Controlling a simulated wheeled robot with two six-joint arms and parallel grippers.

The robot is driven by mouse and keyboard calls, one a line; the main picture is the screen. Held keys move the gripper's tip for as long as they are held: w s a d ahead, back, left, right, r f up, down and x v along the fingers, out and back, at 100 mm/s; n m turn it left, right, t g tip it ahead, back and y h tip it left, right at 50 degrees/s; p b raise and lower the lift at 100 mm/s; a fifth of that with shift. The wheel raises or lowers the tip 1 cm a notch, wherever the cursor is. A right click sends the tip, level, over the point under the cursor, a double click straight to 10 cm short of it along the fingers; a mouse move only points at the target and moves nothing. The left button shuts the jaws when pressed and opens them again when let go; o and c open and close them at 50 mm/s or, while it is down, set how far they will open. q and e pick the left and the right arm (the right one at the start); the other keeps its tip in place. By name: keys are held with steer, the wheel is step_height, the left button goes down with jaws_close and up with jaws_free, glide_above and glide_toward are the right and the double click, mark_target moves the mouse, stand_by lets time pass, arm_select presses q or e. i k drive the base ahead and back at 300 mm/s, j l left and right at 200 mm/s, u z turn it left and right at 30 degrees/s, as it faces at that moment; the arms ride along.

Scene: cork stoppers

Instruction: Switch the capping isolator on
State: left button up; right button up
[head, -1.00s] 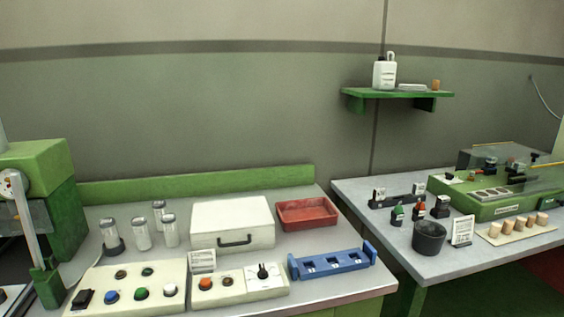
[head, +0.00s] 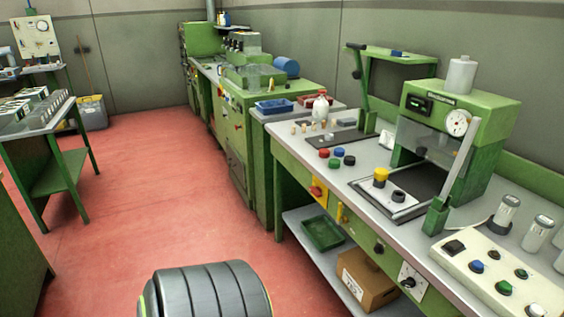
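A green press-like machine (head: 462,125) with a round dial and a dark display stands on the right bench. On the bench's front face is a pale plate with a black rotary knob (head: 409,282). Further left on the same face is a red and yellow switch (head: 317,190), with a yellow part (head: 342,214) beside it. No readable label shows which of these is the capping isolator, and their settings are too small to tell. Neither of my grippers is in view.
A cream control panel (head: 500,275) with coloured buttons sits at the bench's right end. Below are a green tray (head: 322,233) and a cardboard box (head: 366,278) on a low shelf. The red floor (head: 150,190) is open to the left; a green table (head: 50,150) stands there.

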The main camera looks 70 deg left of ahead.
mark_target(316, 192)
steer(key=j+u, duration=0.1)
steer(key=u, duration=1.8)
steer(key=i+j, duration=0.35)
steer(key=j, duration=0.3)
steer(key=i+j+z, duration=0.1)
steer(key=i+j, duration=0.25)
steer(key=j, duration=0.3)
steer(key=i+j+z, duration=0.1)
steer(key=j, duration=0.25)
steer(key=i+j, duration=0.2)
steer(key=j, duration=0.15)
steer(key=i+j, duration=0.15)
steer(key=j, duration=0.2)
steer(key=i+j+z, duration=0.1)
steer(key=j, duration=0.25)
steer(key=i, duration=0.1)
